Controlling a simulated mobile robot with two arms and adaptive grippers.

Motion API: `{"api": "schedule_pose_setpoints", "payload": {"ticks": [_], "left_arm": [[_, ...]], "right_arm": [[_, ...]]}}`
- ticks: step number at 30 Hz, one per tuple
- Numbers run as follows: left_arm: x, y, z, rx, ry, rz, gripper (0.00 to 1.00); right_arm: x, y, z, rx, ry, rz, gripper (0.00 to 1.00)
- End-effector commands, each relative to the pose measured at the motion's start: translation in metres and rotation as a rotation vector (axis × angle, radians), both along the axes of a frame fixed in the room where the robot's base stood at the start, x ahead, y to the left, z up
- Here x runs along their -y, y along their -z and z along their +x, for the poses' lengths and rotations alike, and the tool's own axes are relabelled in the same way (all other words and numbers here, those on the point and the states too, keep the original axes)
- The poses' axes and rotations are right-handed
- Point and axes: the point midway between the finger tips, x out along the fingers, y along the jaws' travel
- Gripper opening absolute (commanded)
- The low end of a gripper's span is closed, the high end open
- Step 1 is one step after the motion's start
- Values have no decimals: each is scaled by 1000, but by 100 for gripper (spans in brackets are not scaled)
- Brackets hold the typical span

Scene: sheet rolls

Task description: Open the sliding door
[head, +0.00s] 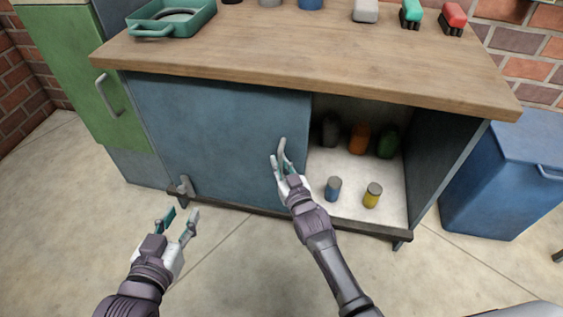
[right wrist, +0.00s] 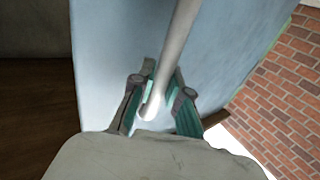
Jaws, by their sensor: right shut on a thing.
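The blue sliding door (head: 215,130) covers the left part of the cabinet under the wooden worktop, and the right part of the cabinet is open. A pale bar handle (head: 282,150) stands at the door's right edge. My right gripper (head: 284,172) is at this handle. In the right wrist view the gripper (right wrist: 160,95) is shut around the lower part of the handle (right wrist: 176,50), in front of the blue door (right wrist: 225,50). My left gripper (head: 180,222) is open and empty, low in front of the cabinet's left end.
Inside the opening stand a blue can (head: 333,189), a yellow can (head: 372,196), an orange container (head: 359,138) and darker ones. A green tray (head: 172,27) and several items sit on the worktop (head: 300,60). A blue bin (head: 500,185) stands right. Floor in front is clear.

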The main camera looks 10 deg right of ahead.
Motion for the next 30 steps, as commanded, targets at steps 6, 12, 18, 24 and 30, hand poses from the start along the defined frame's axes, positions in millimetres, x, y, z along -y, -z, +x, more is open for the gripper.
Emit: {"api": "schedule_pose_setpoints", "payload": {"ticks": [6,12,18,24,30], "left_arm": [[0,0,0,0,0,0,40],[0,0,0,0,-1,0,40],[0,0,0,1,-1,0,40],[0,0,0,1,1,0,40],[0,0,0,1,1,0,40]], "right_arm": [[-1,0,0,1,-1,1,0],[0,0,0,1,-1,1,36],[0,0,0,0,0,0,41],[1,0,-4,0,0,0,41],[9,2,-36,-3,-1,-1,41]]}}
